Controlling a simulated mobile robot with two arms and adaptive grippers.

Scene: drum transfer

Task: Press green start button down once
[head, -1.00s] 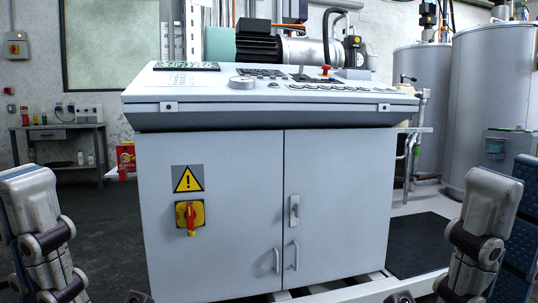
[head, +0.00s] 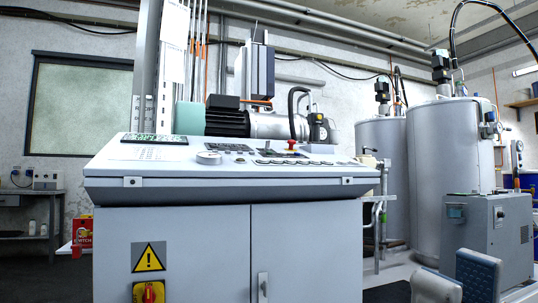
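The control console (head: 228,192) stands in front of me, with a sloped panel on top. A row of small buttons (head: 292,162) runs along the right part of the panel. I cannot make out which button is green at this size. A red mushroom knob (head: 291,145) stands up behind the row. A round grey dial (head: 209,158) sits left of the buttons. My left gripper is out of view.
The cabinet front has a yellow warning sign (head: 148,256) and a red-yellow switch (head: 149,292). A motor and pump (head: 270,125) stand behind the console. Large grey tanks (head: 437,175) and a grey box unit (head: 494,240) stand at the right.

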